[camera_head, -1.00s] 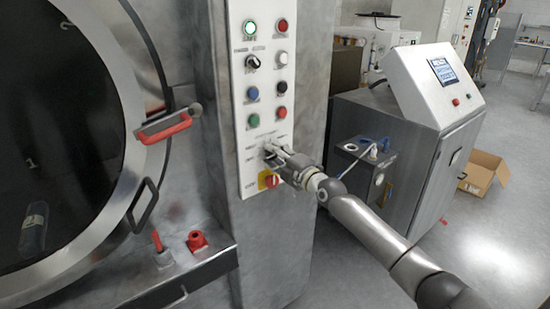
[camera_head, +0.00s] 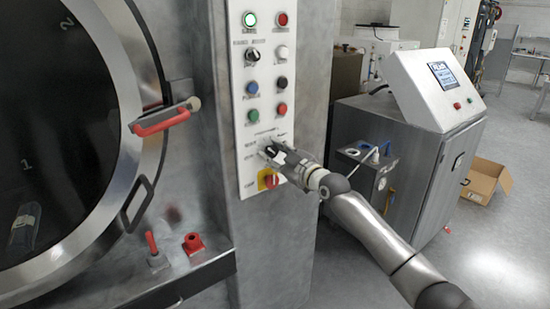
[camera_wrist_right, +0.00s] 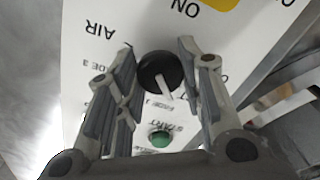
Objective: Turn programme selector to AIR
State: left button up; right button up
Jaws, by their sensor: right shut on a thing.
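The programme selector (camera_wrist_right: 158,70) is a round black knob with a white pointer on the white control panel. In the right wrist view its pointer points down and slightly right. The printed AIR label (camera_wrist_right: 99,29) is up and left of the knob, upside down in that view. My right gripper (camera_wrist_right: 157,58) has its fingers on either side of the knob and is shut on it. In the head view my right gripper (camera_head: 270,150) covers the selector, low on the panel. My left gripper is not in view.
A red stop knob on a yellow plate (camera_head: 268,180) sits just below the gripper. Several buttons and another black selector (camera_head: 252,55) are above it. A green start button (camera_wrist_right: 160,138) shows in the wrist view. A round door (camera_head: 120,165) stands left; a steel console (camera_head: 405,135) stands right.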

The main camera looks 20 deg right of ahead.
jog(key=m, duration=0.2)
jog(key=shift+f+m, duration=0.15)
jog(key=shift+m, duration=0.25)
jog(key=m, duration=0.3)
jog(key=shift+m, duration=0.3)
jog(key=m, duration=0.3)
jog(key=shift+m, duration=0.3)
jog(key=m+p, duration=0.1)
jog(key=m, duration=0.2)
jog(key=shift+m, duration=0.3)
jog(key=m+p, duration=0.1)
jog(key=m, duration=0.2)
jog(key=shift+m+p, duration=0.35)
jog(key=shift+m, duration=0.05)
jog(key=m+p, duration=0.1)
jog(key=m, duration=0.2)
jog(key=shift+p, duration=0.3)
jog(key=m+p, duration=0.2)
jog(key=m, duration=0.3)
jog(key=shift+m+p, duration=0.95)
jog(key=shift+m, duration=0.75)
